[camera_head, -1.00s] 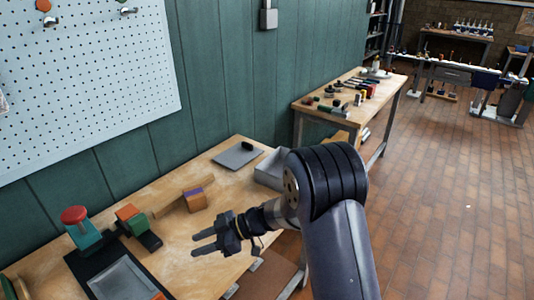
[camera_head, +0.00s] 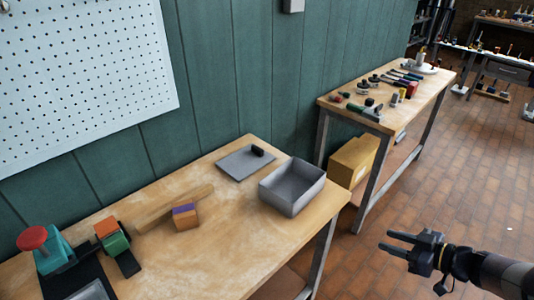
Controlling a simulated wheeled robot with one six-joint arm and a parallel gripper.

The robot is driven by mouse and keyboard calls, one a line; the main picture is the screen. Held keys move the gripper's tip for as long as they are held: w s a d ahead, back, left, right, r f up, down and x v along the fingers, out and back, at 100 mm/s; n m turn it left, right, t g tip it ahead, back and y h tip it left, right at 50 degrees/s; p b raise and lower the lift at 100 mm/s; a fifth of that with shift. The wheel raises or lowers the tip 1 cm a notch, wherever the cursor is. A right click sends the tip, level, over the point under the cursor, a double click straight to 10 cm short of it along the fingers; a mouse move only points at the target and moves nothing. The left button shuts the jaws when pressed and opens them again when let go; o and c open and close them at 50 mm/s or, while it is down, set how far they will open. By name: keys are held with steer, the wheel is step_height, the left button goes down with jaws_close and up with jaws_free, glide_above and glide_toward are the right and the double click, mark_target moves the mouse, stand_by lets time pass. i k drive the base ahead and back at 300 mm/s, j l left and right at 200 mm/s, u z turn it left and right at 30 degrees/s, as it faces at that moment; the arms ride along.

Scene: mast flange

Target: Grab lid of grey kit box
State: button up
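The grey kit box (camera_head: 292,190) stands open and looks empty near the right end of the wooden workbench. A flat grey lid (camera_head: 238,165) with a dark handle (camera_head: 257,151) lies on the bench to the left of the box, towards the wall. My gripper (camera_head: 384,240) is at the lower right, out past the bench's right end over the floor, well apart from lid and box. Its fingers point left, are spread apart and hold nothing.
The workbench (camera_head: 225,255) also carries a wooden bar (camera_head: 172,209), an orange and purple block (camera_head: 185,217) and a red-topped teal device (camera_head: 45,249). A second bench (camera_head: 348,106) with tools stands behind. A cardboard box (camera_head: 354,162) sits beneath it. Brick floor is free at right.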

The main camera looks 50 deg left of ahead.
mark_target(242, 164)
steer(key=i+u, duration=0.15)
steer(key=i, duration=0.65)
steer(key=i+l+u, duration=0.1)
steer(key=i+l, duration=0.15)
steer(key=i, duration=0.6)
steer(key=i+j+u, duration=0.15)
steer(key=i+u, duration=0.15)
steer(key=u, duration=0.15)
steer(key=i+u, duration=0.3)
steer(key=u, duration=0.15)
steer(key=i+u, duration=0.3)
steer(key=u, duration=0.15)
steer(key=i+l+u, duration=0.2)
steer(key=u, duration=0.2)
steer(key=i+j+u, duration=0.1)
steer(key=i+u, duration=0.4)
steer(key=i+l+u, duration=0.1)
steer(key=i+u, duration=0.35)
steer(key=k, duration=0.1)
